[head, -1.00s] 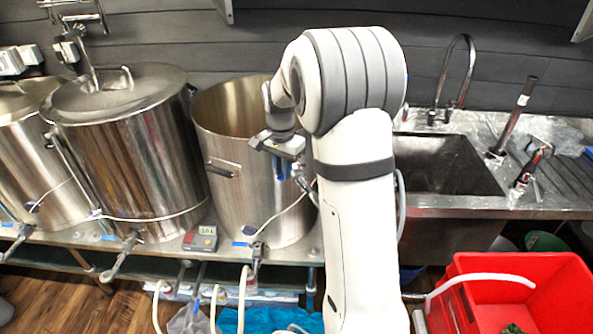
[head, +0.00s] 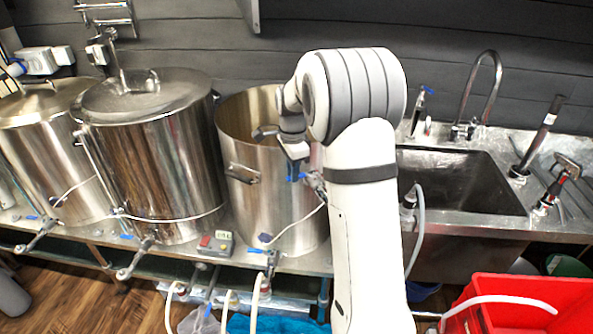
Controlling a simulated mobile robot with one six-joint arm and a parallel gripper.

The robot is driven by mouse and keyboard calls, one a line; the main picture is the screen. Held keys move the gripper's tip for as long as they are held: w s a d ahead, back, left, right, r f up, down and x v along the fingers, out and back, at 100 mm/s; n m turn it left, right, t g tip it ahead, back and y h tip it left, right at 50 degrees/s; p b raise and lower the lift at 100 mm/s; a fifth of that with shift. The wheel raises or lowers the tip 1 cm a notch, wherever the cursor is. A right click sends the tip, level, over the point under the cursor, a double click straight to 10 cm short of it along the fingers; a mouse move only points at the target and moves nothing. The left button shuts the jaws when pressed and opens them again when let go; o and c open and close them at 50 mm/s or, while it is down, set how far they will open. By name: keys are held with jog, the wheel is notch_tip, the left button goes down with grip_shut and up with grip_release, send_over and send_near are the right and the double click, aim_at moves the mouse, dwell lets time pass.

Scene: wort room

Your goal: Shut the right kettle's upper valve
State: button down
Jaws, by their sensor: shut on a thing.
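The right kettle (head: 246,203) is an open steel pot with a side handle, standing beside the lidded middle kettle (head: 160,185). Its upper valve (head: 315,181) sticks out on the right side of its wall, partly hidden by my arm. A blue lever shows there between the fingers of my gripper (head: 296,172). My gripper points down in front of the kettle wall and is shut on the blue lever. The exact angle of the lever is too small to tell.
A lower valve (head: 266,240) with a blue lever sits near the kettle's base, above hoses. A small control box (head: 215,243) stands on the bench left of it. The sink (head: 460,185) lies right of my arm; a red crate (head: 530,300) stands front right.

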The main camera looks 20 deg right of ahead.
jog(key=shift+d, duration=0.25)
jog(key=c, duration=1.6)
grip_release()
jog(key=shift+d, duration=0.15)
jog(key=shift+o, duration=1.2)
jog(key=shift+a, duration=0.2)
jog(key=shift+r, duration=0.1)
notch_tip(320, 180, up, 8)
jog(key=shift+f+b, duration=0.2)
jog(key=shift+b, duration=0.2)
